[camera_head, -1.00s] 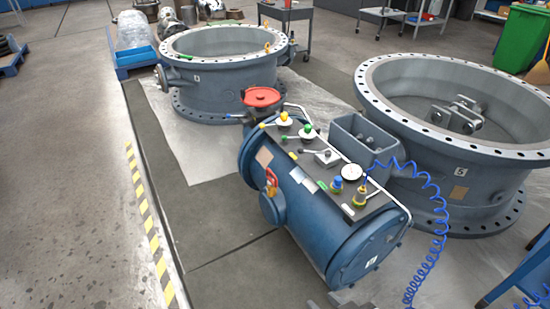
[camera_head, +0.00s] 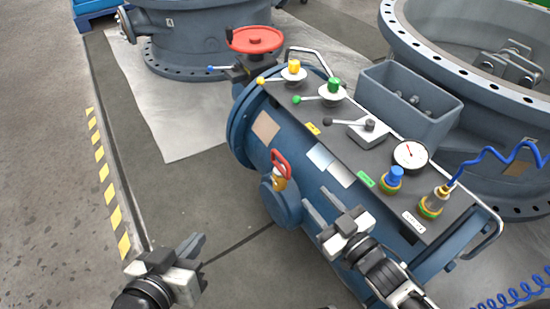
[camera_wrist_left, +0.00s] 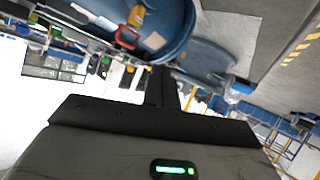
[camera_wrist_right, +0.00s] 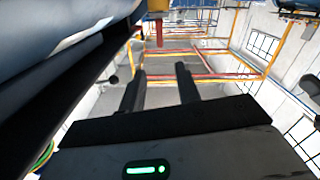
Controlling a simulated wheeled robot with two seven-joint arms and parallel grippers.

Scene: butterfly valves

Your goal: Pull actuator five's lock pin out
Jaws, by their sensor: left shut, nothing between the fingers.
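Actuator five is the blue cylinder (camera_head: 292,178) lying on its side, with a dark control panel on top. The lock pin (camera_head: 281,166) has a red loop handle and a yellow-orange body; it sits in a round blue boss on the actuator's near side. The red loop also shows in the left wrist view (camera_wrist_left: 127,38). My left gripper (camera_head: 195,245) is shut and empty, low and left of the boss, apart from it. My right gripper (camera_head: 317,192) is open and empty, right of the pin beside the actuator. Its parted fingers show in the right wrist view (camera_wrist_right: 157,80).
The panel carries a yellow knob (camera_head: 294,70), a green knob (camera_head: 334,87), a gauge (camera_head: 410,154) and a blue knob (camera_head: 394,178). A red handwheel (camera_head: 257,40) stands at the far end. A large valve ring (camera_head: 450,60) is behind. The floor left of the actuator is clear.

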